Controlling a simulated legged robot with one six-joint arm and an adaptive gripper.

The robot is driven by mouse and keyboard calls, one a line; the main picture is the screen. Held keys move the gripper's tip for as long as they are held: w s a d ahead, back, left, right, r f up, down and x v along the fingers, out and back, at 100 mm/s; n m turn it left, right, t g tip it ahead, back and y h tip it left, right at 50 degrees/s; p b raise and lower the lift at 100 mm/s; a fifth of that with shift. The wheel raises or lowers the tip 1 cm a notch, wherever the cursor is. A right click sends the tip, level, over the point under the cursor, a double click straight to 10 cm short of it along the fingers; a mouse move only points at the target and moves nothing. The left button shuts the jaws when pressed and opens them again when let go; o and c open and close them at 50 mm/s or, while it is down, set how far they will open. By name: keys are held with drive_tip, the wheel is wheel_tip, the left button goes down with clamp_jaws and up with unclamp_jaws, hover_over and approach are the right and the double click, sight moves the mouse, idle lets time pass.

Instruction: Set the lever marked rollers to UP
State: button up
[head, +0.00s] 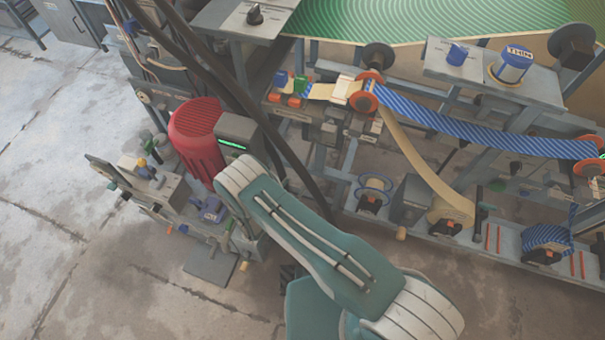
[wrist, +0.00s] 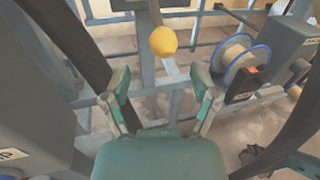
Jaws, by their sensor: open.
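A lever with a round yellow knob (wrist: 163,41) shows in the wrist view, its shaft running up from the knob. I cannot read a rollers label on or beside it, so I cannot tell if it is the rollers lever. My gripper (wrist: 162,85) is open and empty. Its two fingers stand apart to the left and right of the knob's line, with the knob ahead of the fingertips and not touching them. In the head view my arm covers the gripper, and I cannot pick out this knob there.
A spool with blue rims (wrist: 241,58) stands right of the knob, beside a dark grey box (wrist: 275,45). Dark cables (head: 215,70) hang near my arm. A red motor (head: 196,135) stands left of it. Blue striped web (head: 470,132) runs at right. Open floor (head: 50,180) lies left.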

sight(304, 175)
drive_tip(key=x, duration=0.4)
drive_tip(key=shift+w+d, duration=0.15)
drive_tip(key=shift+d, duration=0.3)
drive_tip(key=shift+w+d, duration=0.15)
drive_tip(key=shift+w, duration=0.3)
drive_tip(key=shift+r, duration=0.1)
clamp_jaws()
